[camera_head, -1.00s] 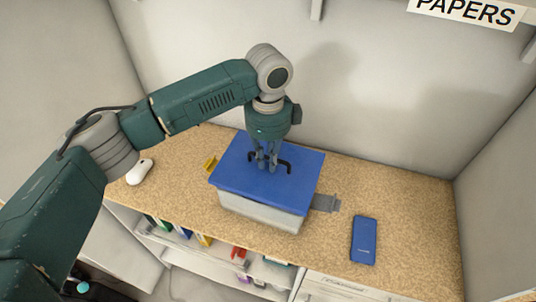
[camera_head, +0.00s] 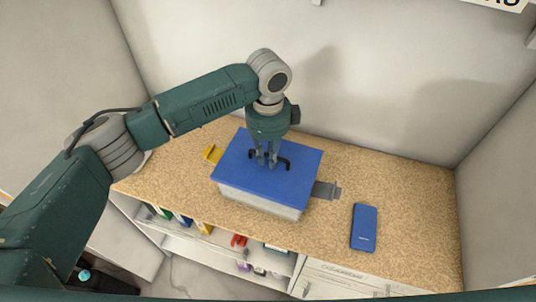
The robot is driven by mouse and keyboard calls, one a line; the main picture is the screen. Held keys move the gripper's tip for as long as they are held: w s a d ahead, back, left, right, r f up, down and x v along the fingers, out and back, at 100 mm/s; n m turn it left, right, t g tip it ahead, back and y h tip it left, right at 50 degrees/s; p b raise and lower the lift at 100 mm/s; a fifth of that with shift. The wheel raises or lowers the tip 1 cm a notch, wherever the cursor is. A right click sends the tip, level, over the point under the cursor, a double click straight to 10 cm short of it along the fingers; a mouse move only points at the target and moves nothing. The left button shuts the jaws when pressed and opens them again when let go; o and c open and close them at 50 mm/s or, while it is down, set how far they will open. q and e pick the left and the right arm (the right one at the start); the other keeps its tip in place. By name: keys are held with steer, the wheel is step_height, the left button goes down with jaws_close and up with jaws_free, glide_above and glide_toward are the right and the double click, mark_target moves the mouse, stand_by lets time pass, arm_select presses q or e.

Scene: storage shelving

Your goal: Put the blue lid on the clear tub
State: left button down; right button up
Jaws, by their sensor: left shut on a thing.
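The blue lid (camera_head: 247,183) lies over the top of the clear tub (camera_head: 258,202) on the speckled counter. Only the tub's pale near side shows below the lid. The lid looks roughly level and lined up with the tub; I cannot tell whether it is pressed fully down. My left gripper (camera_head: 268,162) points straight down and is shut on the dark handle in the middle of the lid. My right gripper is not in view.
A blue phone-like object (camera_head: 364,227) lies on the counter (camera_head: 410,205) to the right. A grey item (camera_head: 327,190) and a yellow item (camera_head: 212,154) stick out beside the tub. Shelves below hold binders. Walls close off the back and right.

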arm_select(q)
steer(key=c, duration=1.6)
jaws_free()
steer(key=shift+c, duration=0.2)
step_height(320, 180, up, 12)
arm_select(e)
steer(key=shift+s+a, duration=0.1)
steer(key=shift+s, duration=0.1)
